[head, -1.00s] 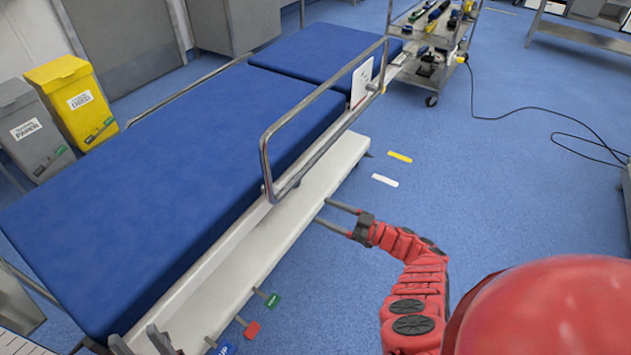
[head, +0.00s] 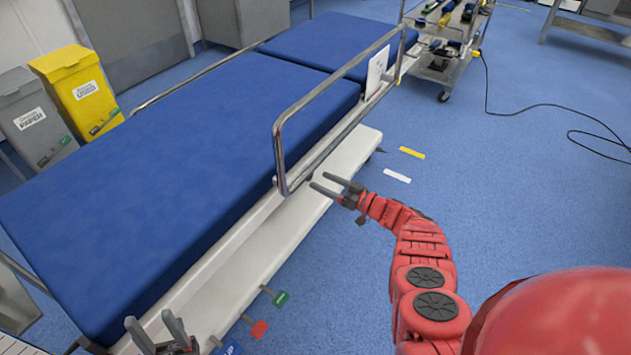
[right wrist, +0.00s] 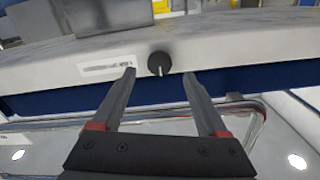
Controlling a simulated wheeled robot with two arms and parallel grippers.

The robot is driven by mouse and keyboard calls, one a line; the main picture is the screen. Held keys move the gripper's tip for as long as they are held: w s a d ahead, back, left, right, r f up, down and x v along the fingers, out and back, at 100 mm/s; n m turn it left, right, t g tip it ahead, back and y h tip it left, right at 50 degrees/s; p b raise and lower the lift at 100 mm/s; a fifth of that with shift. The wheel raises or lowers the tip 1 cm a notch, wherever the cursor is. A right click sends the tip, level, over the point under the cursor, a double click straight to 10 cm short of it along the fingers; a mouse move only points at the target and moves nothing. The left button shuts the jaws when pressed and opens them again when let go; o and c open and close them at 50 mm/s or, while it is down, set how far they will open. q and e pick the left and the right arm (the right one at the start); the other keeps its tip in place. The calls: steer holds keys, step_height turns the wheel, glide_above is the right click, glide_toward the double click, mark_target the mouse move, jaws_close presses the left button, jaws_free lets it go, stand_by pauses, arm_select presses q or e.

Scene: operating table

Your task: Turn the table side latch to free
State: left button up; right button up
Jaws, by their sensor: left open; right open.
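The table side latch appears to be the round black knob (right wrist: 159,64) with a pale pointer mark, on the table's whitish side rail in the right wrist view. A label (right wrist: 105,66) is left of it, too small to read. My right gripper (right wrist: 160,77) is open, one fingertip on either side of the knob in the picture; I cannot tell whether they touch it. In the head view my right gripper (head: 319,181) is beside the blue operating table (head: 180,170), by the metal guard rail (head: 277,150). The knob is not visible there. My left gripper (head: 150,319) is open at the bottom left.
A pale lower base (head: 250,260) runs along the table, with green (head: 281,298), red (head: 259,328) and blue (head: 230,347) tags near its front end. A cart (head: 445,70) stands at the back. Open floor lies to the right.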

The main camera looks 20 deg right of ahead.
steer(key=b+x, duration=0.1)
steer(key=x, duration=0.1)
steer(key=shift+w+a+f, duration=0.1)
steer(key=shift+w+f, duration=0.1)
steer(key=shift+w, duration=0.05)
steer(key=shift+w+a+r, duration=0.2)
steer(key=shift+w+a, duration=0.15)
steer(key=shift+w, duration=0.05)
jaws_close()
